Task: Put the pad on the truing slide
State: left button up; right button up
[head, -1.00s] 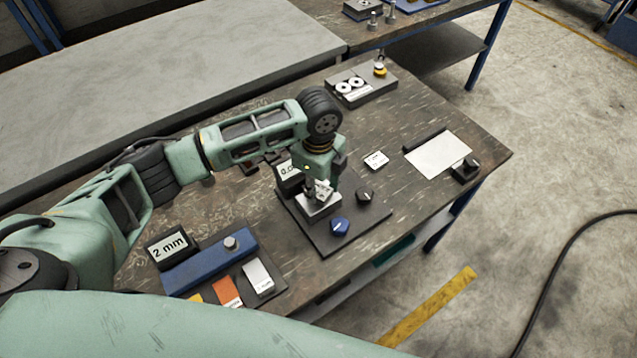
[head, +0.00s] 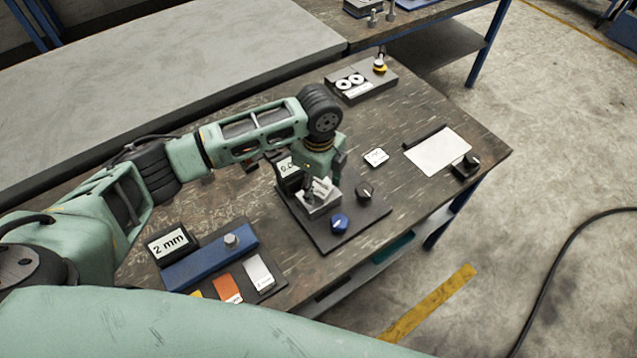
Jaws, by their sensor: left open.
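My left gripper (head: 319,188) points straight down over a small pale metal block (head: 322,207) on a dark base plate (head: 327,241). It is open, with its fingertips close to the top of the block. I cannot tell whether they touch it. The base plate also carries a blue knob (head: 339,223) and a black knob (head: 365,191). A small white labelled square (head: 376,157) lies apart on the bench to the right. I cannot tell for certain which piece is the pad or the truing slide; the fingers partly hide the block's top. My right gripper is not in view.
A display reading 2 mm (head: 171,243) stands by a blue bar (head: 205,262) and coloured strips at the front left. A white sheet (head: 438,151) lies at the right, beside a black knob (head: 466,166). A box with two white discs (head: 361,84) stands at the back.

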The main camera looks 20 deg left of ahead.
aim_at(319, 187)
pick_arm(q)
notch_tip(319, 187, up, 12)
jog(key=b, duration=0.2)
dwell(0.6)
